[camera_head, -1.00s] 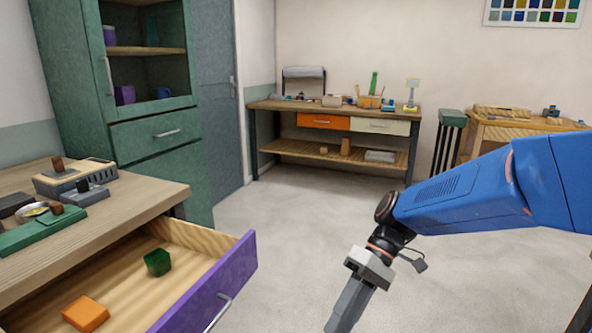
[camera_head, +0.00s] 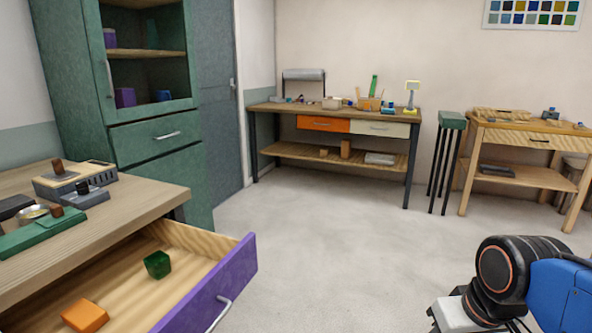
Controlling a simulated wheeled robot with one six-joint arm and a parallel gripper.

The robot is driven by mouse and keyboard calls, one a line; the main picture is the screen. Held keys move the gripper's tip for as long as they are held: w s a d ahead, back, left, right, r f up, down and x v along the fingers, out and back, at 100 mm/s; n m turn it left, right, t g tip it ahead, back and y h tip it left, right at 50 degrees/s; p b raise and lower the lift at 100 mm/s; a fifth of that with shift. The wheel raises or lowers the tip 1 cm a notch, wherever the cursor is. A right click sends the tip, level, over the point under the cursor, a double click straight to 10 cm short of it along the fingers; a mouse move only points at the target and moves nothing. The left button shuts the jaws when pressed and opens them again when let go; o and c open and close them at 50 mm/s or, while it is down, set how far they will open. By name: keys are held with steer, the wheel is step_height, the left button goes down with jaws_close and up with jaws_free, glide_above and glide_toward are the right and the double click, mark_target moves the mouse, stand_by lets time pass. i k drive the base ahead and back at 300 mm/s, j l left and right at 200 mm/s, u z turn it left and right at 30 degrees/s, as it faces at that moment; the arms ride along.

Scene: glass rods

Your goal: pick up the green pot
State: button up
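A small dark green pot (camera_head: 157,264), blocky in shape, lies in the open purple-fronted drawer (camera_head: 222,285) at the lower left. It is near the drawer's back, and I cannot tell whether it is upright. My gripper (camera_head: 452,314) shows only as a light grey part of its body at the bottom edge, right of centre. It is well to the right of the drawer and apart from the pot. Its fingers are cut off below the picture, so their opening is hidden.
An orange block (camera_head: 85,315) lies in the same drawer. The worktop (camera_head: 135,199) above carries several small tools. A green cabinet (camera_head: 160,150) stands behind. A far workbench (camera_head: 335,110) and a green stool (camera_head: 452,120) stand at the wall. The grey floor between is clear.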

mark_target(158, 265)
steer(key=u, duration=1.3)
